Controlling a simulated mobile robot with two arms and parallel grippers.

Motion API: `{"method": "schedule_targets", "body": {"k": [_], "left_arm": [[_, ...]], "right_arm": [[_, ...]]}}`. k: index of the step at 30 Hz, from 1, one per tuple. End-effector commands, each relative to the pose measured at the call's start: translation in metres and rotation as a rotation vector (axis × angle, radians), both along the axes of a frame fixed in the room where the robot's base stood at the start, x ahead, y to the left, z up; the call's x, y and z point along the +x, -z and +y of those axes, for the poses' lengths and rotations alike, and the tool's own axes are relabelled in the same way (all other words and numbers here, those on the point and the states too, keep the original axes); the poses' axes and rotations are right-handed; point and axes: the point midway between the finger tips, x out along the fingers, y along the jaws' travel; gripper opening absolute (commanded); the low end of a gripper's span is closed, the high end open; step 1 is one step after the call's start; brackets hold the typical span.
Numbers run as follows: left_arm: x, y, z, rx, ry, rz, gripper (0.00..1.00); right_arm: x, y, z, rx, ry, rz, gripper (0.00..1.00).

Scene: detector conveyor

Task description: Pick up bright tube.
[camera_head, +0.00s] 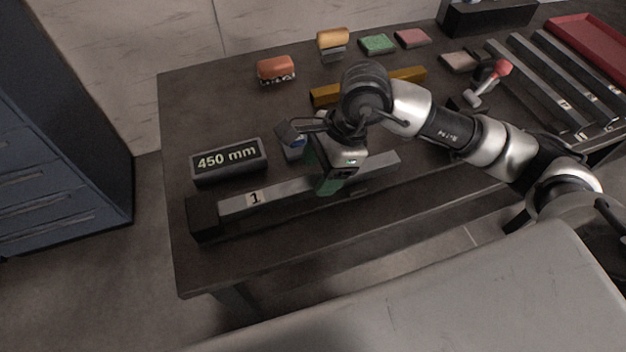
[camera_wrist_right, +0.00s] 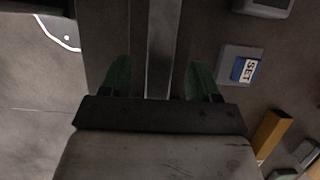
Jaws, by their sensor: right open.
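A long grey square tube (camera_head: 295,190) with a white "1" label lies along the front of the dark table, its left end at a black block (camera_head: 203,217). My right gripper (camera_head: 322,168) is over the middle of this tube, pointing down. In the right wrist view the tube (camera_wrist_right: 164,40) runs between the two green fingers of my open right gripper (camera_wrist_right: 160,78), with a gap on each side. I cannot tell how far the fingertips are above the table. My left gripper is not in view.
A "450 mm" display (camera_head: 229,160) stands behind the tube's left end. A blue SET button (camera_wrist_right: 243,70) is beside the gripper. A yellow bar (camera_head: 408,75), sponges (camera_head: 276,69) and a red-knobbed lever (camera_head: 501,68) are farther back. More grey bars (camera_head: 540,85) lie at right.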

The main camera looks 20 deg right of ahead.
Motion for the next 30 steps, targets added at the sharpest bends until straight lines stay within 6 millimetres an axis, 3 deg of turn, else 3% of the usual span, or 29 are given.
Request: {"method": "schedule_targets", "body": {"k": [6,13,25,30], "left_arm": [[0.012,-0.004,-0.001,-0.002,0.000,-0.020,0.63],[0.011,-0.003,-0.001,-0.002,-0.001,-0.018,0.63],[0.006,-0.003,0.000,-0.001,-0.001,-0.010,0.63],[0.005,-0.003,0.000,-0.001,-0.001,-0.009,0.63]], "right_arm": [[0.000,0.021,0.009,0.001,0.000,0.001,0.62],[0.000,0.023,0.009,0.001,0.000,-0.001,0.62],[0.000,0.022,0.009,0.001,0.000,-0.001,0.00],[0.000,0.021,0.009,0.003,0.000,-0.003,0.00]]}}
